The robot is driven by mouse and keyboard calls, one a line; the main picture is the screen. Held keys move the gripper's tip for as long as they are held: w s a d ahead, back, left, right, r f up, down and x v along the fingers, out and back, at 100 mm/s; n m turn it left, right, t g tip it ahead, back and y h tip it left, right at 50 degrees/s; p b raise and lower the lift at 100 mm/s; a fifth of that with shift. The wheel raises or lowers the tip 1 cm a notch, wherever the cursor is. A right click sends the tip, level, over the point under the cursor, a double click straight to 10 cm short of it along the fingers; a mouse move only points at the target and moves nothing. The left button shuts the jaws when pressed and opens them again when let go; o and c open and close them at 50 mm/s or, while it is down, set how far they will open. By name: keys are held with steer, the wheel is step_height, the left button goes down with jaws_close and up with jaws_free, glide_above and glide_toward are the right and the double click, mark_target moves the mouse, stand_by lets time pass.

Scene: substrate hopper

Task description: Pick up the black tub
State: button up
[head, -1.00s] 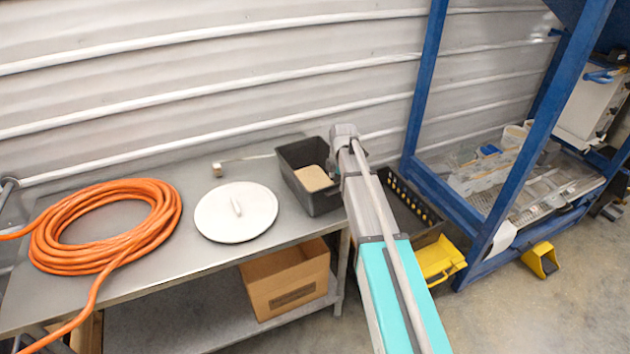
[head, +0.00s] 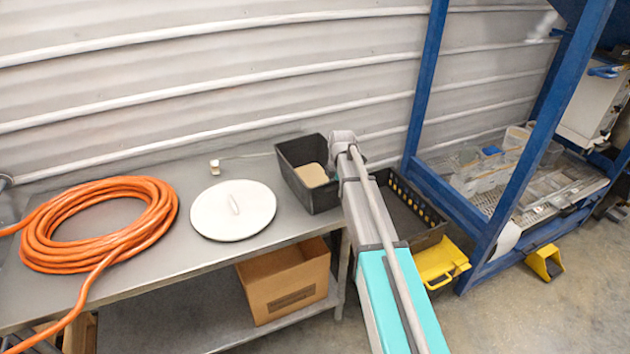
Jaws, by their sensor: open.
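The black tub (head: 322,200) stands upright on the right end of the metal table, in the head view. It is open at the top and shows a beige patch inside; I cannot tell whether this is loose material or an object. My arm reaches up from the lower right, and its far end is just right of the tub, covering part of the tub's right side from view. My gripper does not show; no fingers can be made out past the arm's end. I see nothing holding the tub.
A white round lid (head: 234,210) and a coiled orange hose (head: 98,225) lie on the metal table (head: 190,255). A small pale object (head: 215,168) is behind the lid. A cardboard box (head: 287,283) sits on the lower shelf. Right are a black slotted crate (head: 428,238) and a blue frame (head: 487,238).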

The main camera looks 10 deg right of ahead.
stand_by(0.6)
jaws_close()
